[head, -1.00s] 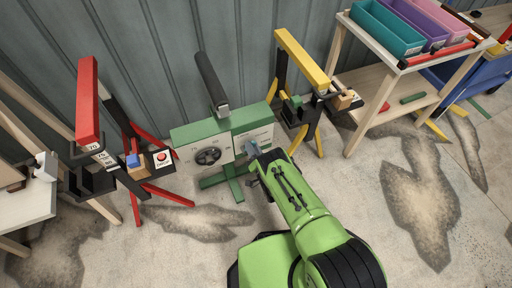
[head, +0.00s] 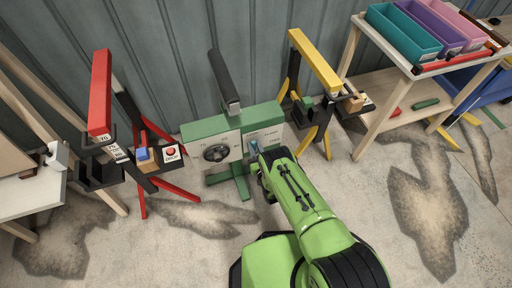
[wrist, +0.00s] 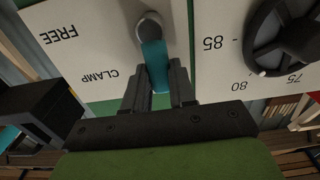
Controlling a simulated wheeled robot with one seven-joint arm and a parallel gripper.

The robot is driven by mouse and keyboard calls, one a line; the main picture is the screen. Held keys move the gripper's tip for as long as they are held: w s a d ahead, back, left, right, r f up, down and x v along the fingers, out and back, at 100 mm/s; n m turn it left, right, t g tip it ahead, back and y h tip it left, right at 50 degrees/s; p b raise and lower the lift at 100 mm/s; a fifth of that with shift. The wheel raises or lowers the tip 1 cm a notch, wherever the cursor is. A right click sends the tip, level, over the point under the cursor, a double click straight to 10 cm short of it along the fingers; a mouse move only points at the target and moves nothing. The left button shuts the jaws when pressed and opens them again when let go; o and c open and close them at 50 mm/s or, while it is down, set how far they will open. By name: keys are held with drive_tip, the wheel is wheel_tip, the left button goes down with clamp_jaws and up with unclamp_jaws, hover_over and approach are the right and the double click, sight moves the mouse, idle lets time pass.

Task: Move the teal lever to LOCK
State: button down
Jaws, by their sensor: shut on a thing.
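The teal lever (wrist: 155,62) hangs from a round grey pivot on a pale panel (wrist: 90,25) in the wrist view, where the panel's lettering is upside down. My gripper (wrist: 159,85) is shut on the lever's free end, one finger on each side. The words FREE and CLAMP stand left of the lever, with CLAMP nearer its gripped end; I see no LOCK label. In the head view, my gripper (head: 258,154) is at the right part of the green-framed station (head: 205,128), and my arm partly hides the lever.
A black dial (head: 215,153) with numbers sits left of the lever on the station. A red stand (head: 101,95) is to the left and a yellow stand (head: 315,60) to the right. A shelf with bins (head: 405,30) stands farther right. The floor in front is stained but clear.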

idle(0.4)
drive_tip(key=c, duration=0.9)
unclamp_jaws()
